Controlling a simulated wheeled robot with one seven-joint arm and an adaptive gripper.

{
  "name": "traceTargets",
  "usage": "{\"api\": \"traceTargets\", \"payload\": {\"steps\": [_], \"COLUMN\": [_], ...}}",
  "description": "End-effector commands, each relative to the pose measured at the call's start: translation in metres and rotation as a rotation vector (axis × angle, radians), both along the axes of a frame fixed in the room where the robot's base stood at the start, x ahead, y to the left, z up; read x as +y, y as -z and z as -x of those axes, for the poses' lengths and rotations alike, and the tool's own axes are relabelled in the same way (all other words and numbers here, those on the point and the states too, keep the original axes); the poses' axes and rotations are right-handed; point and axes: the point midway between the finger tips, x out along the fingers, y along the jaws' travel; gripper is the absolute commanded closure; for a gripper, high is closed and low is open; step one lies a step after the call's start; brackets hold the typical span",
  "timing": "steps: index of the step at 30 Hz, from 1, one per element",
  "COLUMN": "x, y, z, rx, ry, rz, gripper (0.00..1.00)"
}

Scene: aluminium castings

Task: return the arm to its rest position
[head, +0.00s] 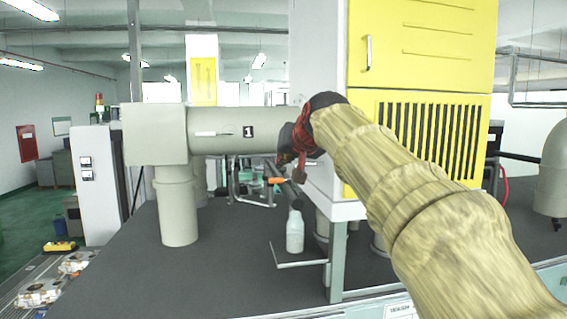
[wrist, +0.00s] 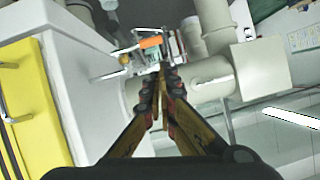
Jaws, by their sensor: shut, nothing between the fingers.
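My arm reaches from the lower right of the head view toward the middle, in a tan wrinkled sleeve.
The cabinet (head: 420,45) stands close behind my forearm. A grey pipe (head: 222,133) marked 1 runs left of my gripper on a thick post. The dark surface (head: 215,275) at front left is clear.

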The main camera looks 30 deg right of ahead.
Motion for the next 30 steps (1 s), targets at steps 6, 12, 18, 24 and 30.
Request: {"api": "traceTargets", "payload": {"steps": [6, 12, 18, 24, 30], "x": [0.0, 0.0, -0.001, 0.007, 0.04], "y": [0.001, 0.0, 0.029, 0.143, 0.267], "z": [0.0, 0.0, 0.001, 0.034, 0.099], "rx": [0.001, 0.0, 0.063, 0.262, 0.429], "ry": [0.0, 0.0, -0.007, -0.023, -0.071], "rz": [0.0, 0.0, 0.009, 0.0, 0.006], "gripper": [1.0, 1.0, 1.0, 1.0, 1.0]}}
